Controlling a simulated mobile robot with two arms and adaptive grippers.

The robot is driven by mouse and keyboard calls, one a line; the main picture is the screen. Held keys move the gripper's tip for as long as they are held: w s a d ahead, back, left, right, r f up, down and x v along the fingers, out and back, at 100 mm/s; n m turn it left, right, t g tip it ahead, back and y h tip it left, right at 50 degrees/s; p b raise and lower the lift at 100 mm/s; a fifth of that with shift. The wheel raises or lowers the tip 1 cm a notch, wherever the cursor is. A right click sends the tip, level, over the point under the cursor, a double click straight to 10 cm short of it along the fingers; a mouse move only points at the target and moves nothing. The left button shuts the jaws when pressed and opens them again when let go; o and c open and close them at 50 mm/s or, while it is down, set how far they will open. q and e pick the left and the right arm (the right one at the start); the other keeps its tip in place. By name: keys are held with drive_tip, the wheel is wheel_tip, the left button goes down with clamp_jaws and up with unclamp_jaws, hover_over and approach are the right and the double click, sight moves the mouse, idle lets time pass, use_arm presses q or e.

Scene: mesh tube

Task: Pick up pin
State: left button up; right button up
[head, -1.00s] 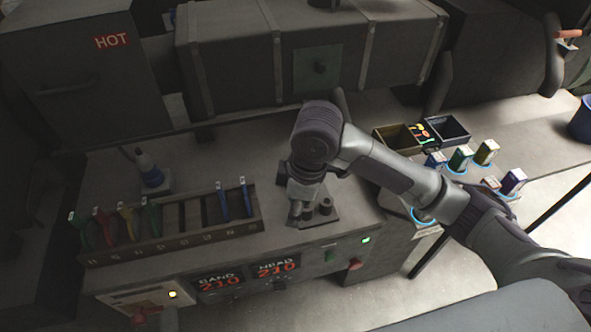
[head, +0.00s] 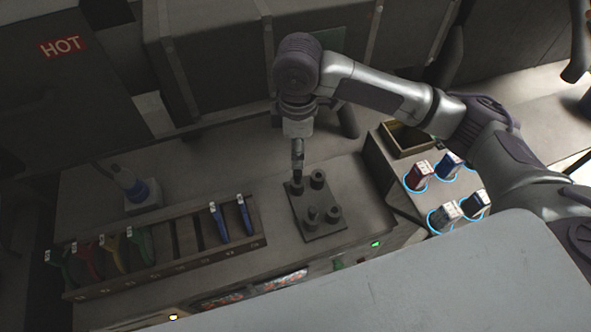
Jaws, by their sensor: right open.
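A dark square plate (head: 322,218) lies flat on the bench with several short round posts on it. A thin, taller piece that looks like a pin (head: 312,213) stands at the plate's near-left post; I cannot tell its exact shape. My right gripper (head: 297,174) points down at the plate's far-left post (head: 296,187), its tips just over or touching it. I see nothing held in it, and the gap between its fingers is too small to make out. My left gripper is out of view.
A slotted rack (head: 165,258) with several coloured-handled tools stands left of the plate. Several small boxes (head: 447,165) in glowing rings and an open bin (head: 405,141) lie to the right. A dark oven block (head: 215,60) stands behind.

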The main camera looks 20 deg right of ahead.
sight(298, 172)
drive_tip(key=f, duration=0.4)
drive_tip(key=shift+s+f, duration=0.2)
drive_tip(key=shift+s, duration=0.05)
drive_tip(key=shift+w+f, duration=0.15)
drive_tip(key=shift+f, duration=0.15)
drive_tip(key=shift+f+p, duration=0.25)
drive_tip(key=shift+p, duration=0.05)
wheel_tip(298, 172, down, 4)
drive_tip(key=shift+f+p, duration=0.15)
drive_tip(key=shift+p, duration=0.6)
drive_tip(key=shift+f, duration=0.25)
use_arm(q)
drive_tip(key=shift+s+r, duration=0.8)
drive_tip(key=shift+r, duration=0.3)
use_arm(e)
clamp_jaws()
